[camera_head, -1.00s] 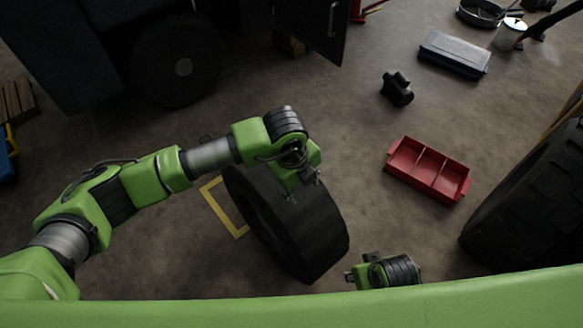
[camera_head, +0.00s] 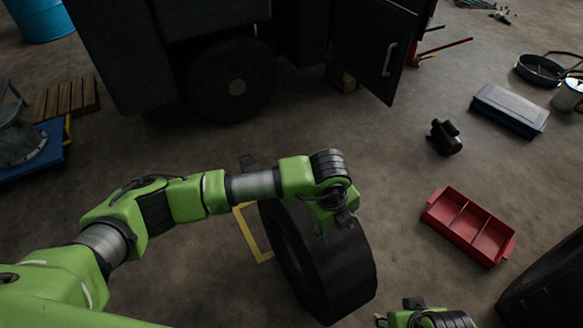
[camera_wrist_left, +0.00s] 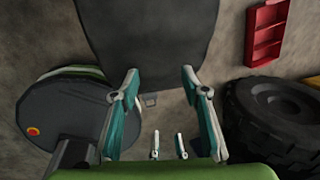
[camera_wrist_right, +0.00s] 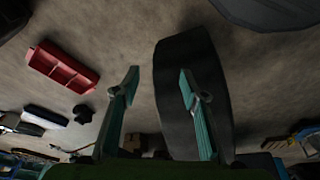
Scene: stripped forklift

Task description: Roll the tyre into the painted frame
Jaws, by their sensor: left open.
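The black tyre (camera_head: 335,262) stands on its tread on the floor, left of the red tray. Part of the yellow painted frame (camera_head: 246,232) shows on the floor at its left; the tyre and my arm hide the rest. My left gripper (camera_head: 328,222) is over the upper part of the tyre; contact is unclear. In the left wrist view its fingers (camera_wrist_left: 159,74) are apart, with the tyre (camera_wrist_left: 150,35) ahead. My right gripper (camera_wrist_right: 159,74) is open and empty; its right finger overlaps the tyre (camera_wrist_right: 190,110) in the right wrist view.
A red divided tray (camera_head: 468,227) lies to the right, with a small black object (camera_head: 444,137) and a blue case (camera_head: 509,110) behind. The dark forklift (camera_head: 230,70) is at the back. Floor between tray and tyre is clear.

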